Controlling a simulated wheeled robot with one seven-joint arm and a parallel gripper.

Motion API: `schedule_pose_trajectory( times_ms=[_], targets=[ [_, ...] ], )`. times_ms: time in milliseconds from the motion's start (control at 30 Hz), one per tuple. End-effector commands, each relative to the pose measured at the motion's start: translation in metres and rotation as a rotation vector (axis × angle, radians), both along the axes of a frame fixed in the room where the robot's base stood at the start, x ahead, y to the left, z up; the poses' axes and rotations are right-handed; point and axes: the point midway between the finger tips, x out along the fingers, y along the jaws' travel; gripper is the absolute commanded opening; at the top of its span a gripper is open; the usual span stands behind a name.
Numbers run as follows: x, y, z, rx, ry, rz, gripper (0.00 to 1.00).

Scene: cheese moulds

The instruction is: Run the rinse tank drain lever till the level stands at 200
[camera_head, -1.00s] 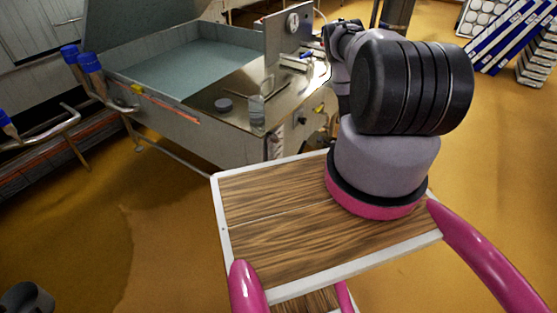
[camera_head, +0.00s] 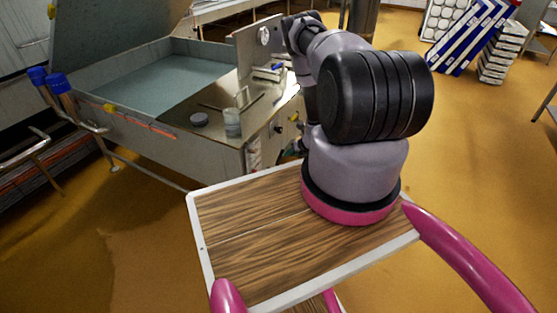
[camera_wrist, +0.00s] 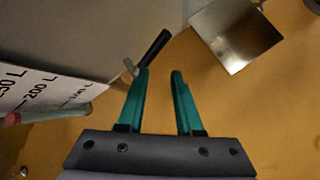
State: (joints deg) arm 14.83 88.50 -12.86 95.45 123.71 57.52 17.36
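The rinse tank (camera_head: 160,135) is a steel vat with bluish liquid, left of centre in the head view. Its grey wall shows at the upper left of the wrist view (camera_wrist: 110,25). A white level scale (camera_wrist: 38,88) there reads 200 L, with another mark on either side; a pale tube with a red end runs along it. The liquid level cannot be read. A black-handled lever (camera_wrist: 154,47) on a metal stem sticks out from the tank wall. My gripper (camera_wrist: 161,74) has two teal fingers apart, nothing between them. The lever handle lies just beyond the left fingertip; contact cannot be told.
A square metal plate (camera_wrist: 238,34) stands at the upper right of the wrist view. Stacked mould racks (camera_head: 470,35) stand at the back right. The yellow floor is open on the right.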

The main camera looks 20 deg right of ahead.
Motion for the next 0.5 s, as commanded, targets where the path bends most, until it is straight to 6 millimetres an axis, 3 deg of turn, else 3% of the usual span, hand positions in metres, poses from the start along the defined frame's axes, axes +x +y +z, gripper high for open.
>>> schedule_pose_trajectory(
  times_ms=[200, 500],
  targets=[
    [0.014, 0.001, 0.019, 0.209, 0.116, -0.311, 0.34],
    [0.021, 0.003, 0.018, 0.292, 0.163, -0.446, 0.34]
  ],
)
